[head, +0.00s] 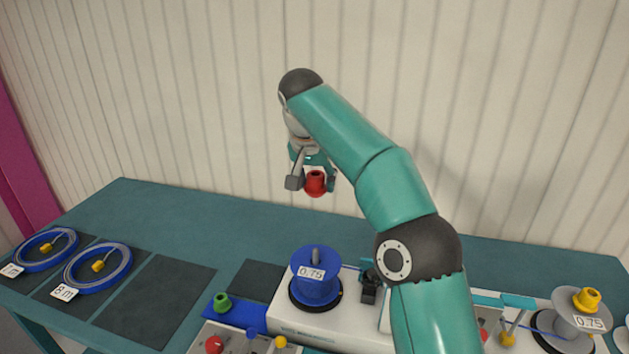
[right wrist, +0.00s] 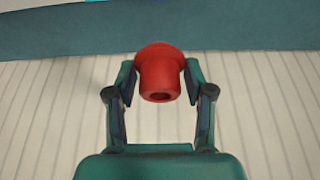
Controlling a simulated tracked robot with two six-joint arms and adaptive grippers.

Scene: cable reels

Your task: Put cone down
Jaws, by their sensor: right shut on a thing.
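A red cone (head: 316,184) is held between the fingers of my right gripper (head: 312,181), up in the air above the back of the table. The right wrist view shows the red cone (right wrist: 160,75) with its wide flange and a hole in its end, gripped from both sides by the fingers of the gripper (right wrist: 160,82). A green cone (head: 222,302) stands on a blue pad (head: 240,316) at the front. A yellow cone (head: 587,299) sits on top of the grey reel at the right. My left gripper is not in view.
A blue reel (head: 316,278) labelled 0.75 stands on a white machine (head: 284,309), below the held cone. A grey reel (head: 579,322) is at the right. Two blue cable coils (head: 98,268) lie at the left. A dark mat (head: 156,297) beside them is empty. The table's back is clear.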

